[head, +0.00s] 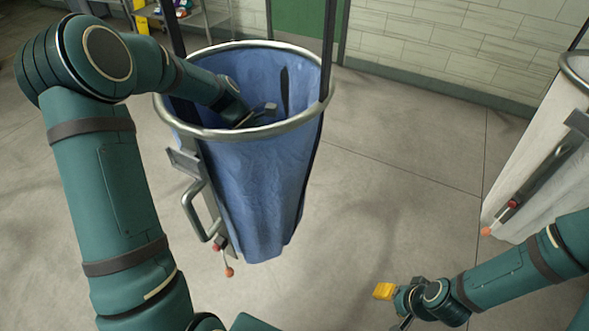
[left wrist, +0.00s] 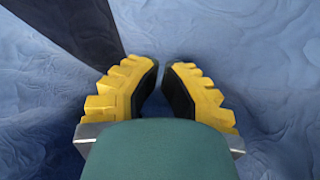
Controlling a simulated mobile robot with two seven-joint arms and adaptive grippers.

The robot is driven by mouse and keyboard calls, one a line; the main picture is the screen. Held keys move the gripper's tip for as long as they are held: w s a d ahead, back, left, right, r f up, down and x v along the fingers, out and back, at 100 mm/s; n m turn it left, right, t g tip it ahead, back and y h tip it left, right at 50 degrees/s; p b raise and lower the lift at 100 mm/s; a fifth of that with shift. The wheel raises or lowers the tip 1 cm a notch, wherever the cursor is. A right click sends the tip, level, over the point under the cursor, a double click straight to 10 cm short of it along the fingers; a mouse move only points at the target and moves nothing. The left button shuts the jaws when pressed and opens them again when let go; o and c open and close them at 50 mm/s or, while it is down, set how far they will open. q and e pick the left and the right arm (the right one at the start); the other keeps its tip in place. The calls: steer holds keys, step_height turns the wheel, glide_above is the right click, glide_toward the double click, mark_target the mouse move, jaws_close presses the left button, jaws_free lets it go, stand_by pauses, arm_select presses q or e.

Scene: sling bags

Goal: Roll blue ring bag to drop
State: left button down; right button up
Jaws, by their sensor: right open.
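The blue ring bag (head: 250,190) hangs upright from a round metal ring, left of centre in the head view. My left arm reaches over the ring's left side, and its gripper (head: 268,108) is down inside the bag's mouth. The left wrist view shows its two yellow fingers (left wrist: 161,65) slanting towards each other, with a narrow gap at the tips. Blue cloth fills the view around them. I cannot tell whether they touch it. My right gripper (head: 391,305) is open and empty at the lower right, apart from the bag.
A white bag (head: 535,165) on a metal ring stands at the right edge. A metal handle (head: 198,212) juts from the blue bag's left side. A shelf cart (head: 190,20) is at the back left. The floor between the bags is clear.

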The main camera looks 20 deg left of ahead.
arm_select(q)
steer(key=shift+s+d+f, duration=0.1)
steer(key=shift+d+f, duration=0.15)
steer(key=shift+d, duration=0.6)
steer(key=shift+s+d+f, duration=0.1)
steer(key=shift+d+f, duration=0.1)
steer(key=shift+d, duration=0.7)
steer(key=shift+d+f, duration=0.25)
steer(key=shift+d, duration=0.6)
steer(key=shift+d, duration=0.1)
